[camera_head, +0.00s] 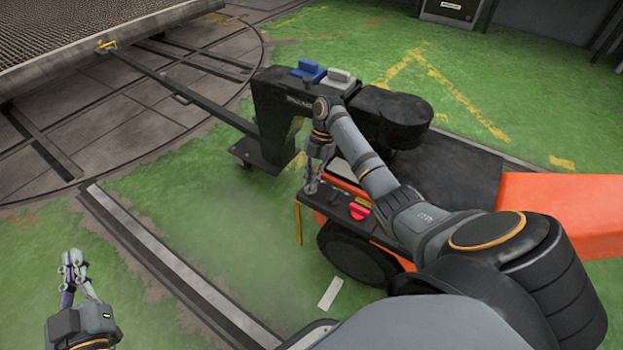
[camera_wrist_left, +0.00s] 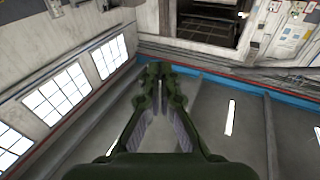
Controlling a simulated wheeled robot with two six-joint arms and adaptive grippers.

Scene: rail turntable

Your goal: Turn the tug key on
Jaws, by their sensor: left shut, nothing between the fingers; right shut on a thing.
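The tug (camera_head: 455,180) is an orange and black vehicle on the green floor. Its dark control panel (camera_head: 338,208) carries a red button (camera_head: 358,211) and a yellow label. My right gripper (camera_head: 312,188) points down at the left end of this panel, with its fingers shut on the tug key. The key is hidden by the fingers, so its turn position cannot be told. My left gripper (camera_head: 73,262) is shut and empty, low at the left and well away from the tug. It also shows in the left wrist view (camera_wrist_left: 160,72).
The rail turntable (camera_head: 100,140) lies at the left, with a metal deck (camera_head: 80,40) above.

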